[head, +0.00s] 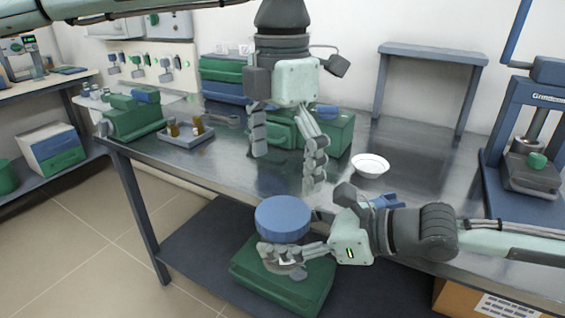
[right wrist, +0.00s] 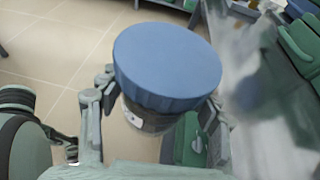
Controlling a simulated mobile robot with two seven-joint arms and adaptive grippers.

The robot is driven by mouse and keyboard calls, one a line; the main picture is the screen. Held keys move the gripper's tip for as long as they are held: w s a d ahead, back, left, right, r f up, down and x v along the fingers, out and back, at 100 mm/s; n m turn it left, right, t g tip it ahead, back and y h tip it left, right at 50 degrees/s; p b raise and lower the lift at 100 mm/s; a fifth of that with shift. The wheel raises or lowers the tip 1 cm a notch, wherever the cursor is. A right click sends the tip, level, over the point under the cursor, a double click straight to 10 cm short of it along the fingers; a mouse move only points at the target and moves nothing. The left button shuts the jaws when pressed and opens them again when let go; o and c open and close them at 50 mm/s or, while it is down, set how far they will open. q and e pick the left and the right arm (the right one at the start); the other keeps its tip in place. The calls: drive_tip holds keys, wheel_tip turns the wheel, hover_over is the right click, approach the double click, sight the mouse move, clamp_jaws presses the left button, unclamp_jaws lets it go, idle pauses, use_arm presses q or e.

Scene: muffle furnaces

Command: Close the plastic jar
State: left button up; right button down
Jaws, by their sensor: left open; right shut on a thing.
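The plastic jar has a wide blue lid (head: 283,219) on its top; whether the lid is tight I cannot tell. In the right wrist view the lid (right wrist: 168,62) hides most of the clear jar body (right wrist: 148,120). My right gripper (head: 287,260) is shut around the jar body below the lid and holds it roughly upright in front of the table's front edge. My left gripper (head: 288,160) is open and empty, pointing down above the table, higher than the lid and behind it.
The steel table (head: 225,165) carries a white bowl (head: 370,166), a grey tray (head: 187,137) with small brown bottles, and green cases at the back. A blue press (head: 530,130) stands at right. A green box (head: 255,280) sits on the lower shelf beneath the jar.

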sight(283, 212)
use_arm(q)
drive_tip(key=shift+r+n, duration=0.1)
drive_tip(key=shift+n, duration=0.2)
drive_tip(key=shift+f, duration=4.05)
drive_tip(key=c, duration=1.3)
drive_tip(key=o, duration=1.3)
